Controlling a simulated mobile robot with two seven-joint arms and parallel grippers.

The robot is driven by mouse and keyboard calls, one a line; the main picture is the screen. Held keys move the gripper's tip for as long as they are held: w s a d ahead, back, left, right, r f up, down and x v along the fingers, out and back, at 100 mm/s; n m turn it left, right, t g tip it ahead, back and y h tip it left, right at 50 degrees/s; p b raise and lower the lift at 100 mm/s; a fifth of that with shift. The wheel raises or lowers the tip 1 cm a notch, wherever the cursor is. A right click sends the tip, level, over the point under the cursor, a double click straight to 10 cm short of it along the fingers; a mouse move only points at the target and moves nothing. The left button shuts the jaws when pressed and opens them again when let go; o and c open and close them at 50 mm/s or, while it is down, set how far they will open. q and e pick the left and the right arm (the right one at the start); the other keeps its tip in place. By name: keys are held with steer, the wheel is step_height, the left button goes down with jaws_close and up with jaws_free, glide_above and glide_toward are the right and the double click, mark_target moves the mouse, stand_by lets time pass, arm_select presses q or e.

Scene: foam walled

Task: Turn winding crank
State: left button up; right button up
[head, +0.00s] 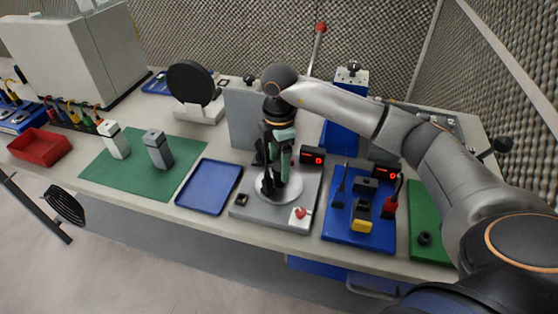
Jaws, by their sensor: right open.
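My right arm comes in from the right. Its gripper (269,185) points down, open, over a round pale plate (284,194) on a grey machine base (265,214) at the table's middle. The base carries a grey upright panel (241,118), a red digital display (312,156) and a red button (300,213). I cannot clearly make out a winding crank here; the gripper and wrist cover part of the machine. Nothing is clearly held between the fingers. My left gripper is not in view.
A blue tray (209,187) lies left of the machine. A green mat (125,165) holds two grey blocks. A blue tool board (345,228) stands to the right. A red-knobbed lever (319,40) rises behind. A red bin (40,147) sits far left. Foam walls enclose the back.

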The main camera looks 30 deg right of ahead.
mark_target(279, 166)
step_height(279, 166, up, 12)
steer(key=shift+r, duration=0.25)
stand_by(0.7)
